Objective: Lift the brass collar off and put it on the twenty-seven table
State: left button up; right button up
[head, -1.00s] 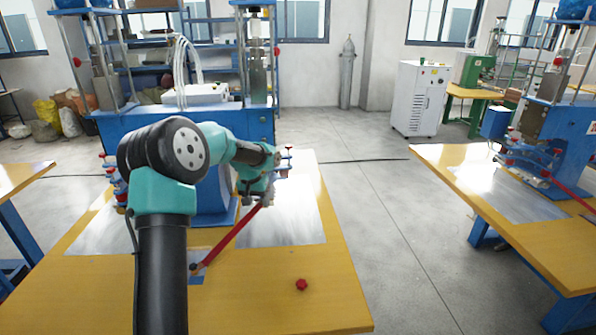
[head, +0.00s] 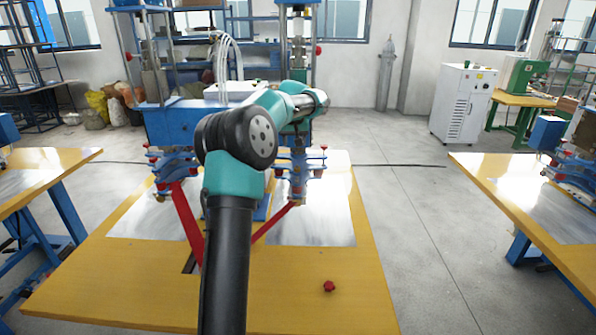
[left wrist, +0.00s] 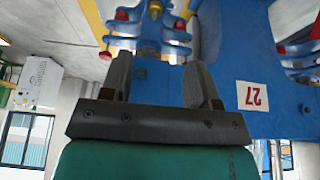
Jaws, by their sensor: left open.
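A brass-coloured round piece, likely the collar (left wrist: 155,9), shows at the top edge of the left wrist view, on a blue clamp with red knobs. I cannot pick it out surely in the head view. My left gripper (left wrist: 160,78) is open and empty, with the brass piece beyond its fingertips and apart from them. In the head view my left wrist is raised before the blue machine's right column, and its fingers cannot be made out. The yellow table (head: 130,290) stands in front. A sign reading 27 (left wrist: 252,96) shows upside down on the blue machine. My right gripper is not in view.
A red knob (head: 329,286) lies on the table's front right. Two red levers, the left one (head: 187,222) and the right one (head: 272,222), slope over the metal plates. Another yellow table (head: 540,240) stands at right, with open floor between. The front of the main table is mostly bare.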

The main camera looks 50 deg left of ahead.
pick_arm(q)
send_over(297, 169)
jog(key=s+d, duration=0.2)
notch_tip(297, 169, down, 10)
jog(key=shift+s+a, duration=0.15)
jog(key=shift+s, duration=0.05)
jog(key=shift+w+x, duration=0.15)
jog(key=shift+x, duration=1.1)
jog(key=shift+w+x, duration=0.1)
jog(key=shift+x, duration=1.15)
jog(key=shift+c, duration=0.5)
jog(key=c, duration=0.8)
jog(key=shift+r, duration=0.1)
